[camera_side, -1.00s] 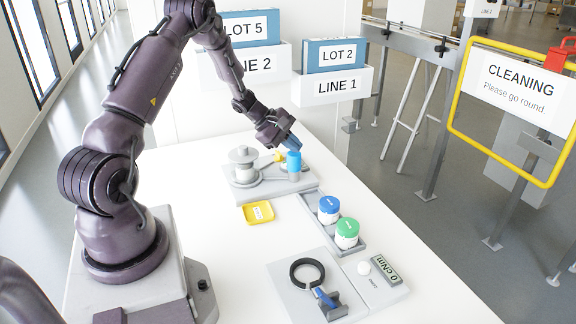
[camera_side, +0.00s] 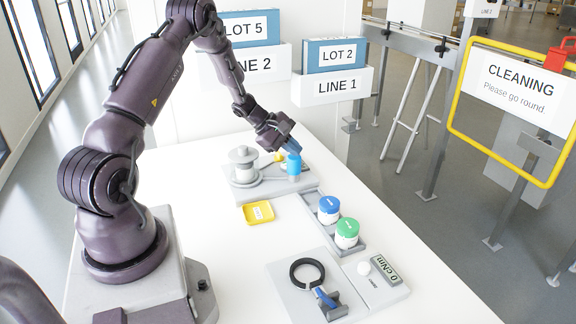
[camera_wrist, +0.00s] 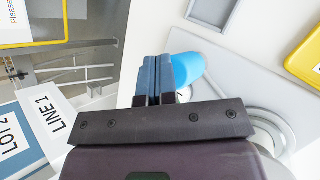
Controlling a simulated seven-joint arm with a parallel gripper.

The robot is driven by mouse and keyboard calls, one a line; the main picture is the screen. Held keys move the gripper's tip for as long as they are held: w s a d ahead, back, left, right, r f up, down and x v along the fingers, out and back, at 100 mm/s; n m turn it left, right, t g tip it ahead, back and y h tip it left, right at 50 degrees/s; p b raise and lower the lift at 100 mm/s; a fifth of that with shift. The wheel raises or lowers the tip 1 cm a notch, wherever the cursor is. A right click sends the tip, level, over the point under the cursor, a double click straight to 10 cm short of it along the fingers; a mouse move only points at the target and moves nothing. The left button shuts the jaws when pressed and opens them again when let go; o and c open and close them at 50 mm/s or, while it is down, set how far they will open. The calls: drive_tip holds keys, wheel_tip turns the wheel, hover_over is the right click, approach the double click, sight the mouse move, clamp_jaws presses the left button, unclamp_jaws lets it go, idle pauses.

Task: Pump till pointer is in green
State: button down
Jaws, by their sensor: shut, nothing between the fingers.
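A grey filling station (camera_side: 308,187) stands at the back of the table, with a silver round part (camera_side: 243,165) on its left. A blue cylinder (camera_side: 294,168) stands on its right end. It also shows in the wrist view (camera_wrist: 190,66). My gripper (camera_side: 296,149) is shut and empty, with its blue fingertips at the top of the cylinder. In the wrist view the fingers (camera_wrist: 157,72) overlap the cylinder's left side; I cannot tell whether they touch it. A pointer and a green zone cannot be made out; the fingers hide part of the station.
A yellow tray (camera_side: 258,212) lies in front of the station. A grey holder carries a blue-lidded jar (camera_side: 328,209) and a green-lidded jar (camera_side: 347,233). A grey fixture with a black ring (camera_side: 306,272) and a display (camera_side: 385,270) stand nearer the front.

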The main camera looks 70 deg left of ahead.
drive_tip(key=shift+r, duration=1.6)
drive_tip(key=shift+r, duration=3)
hover_over(293, 157)
drive_tip(key=shift+d+f, duration=0.1)
drive_tip(key=shift+f, duration=2.95)
drive_tip(key=shift+f, duration=0.1)
drive_tip(key=shift+f, duration=0.35)
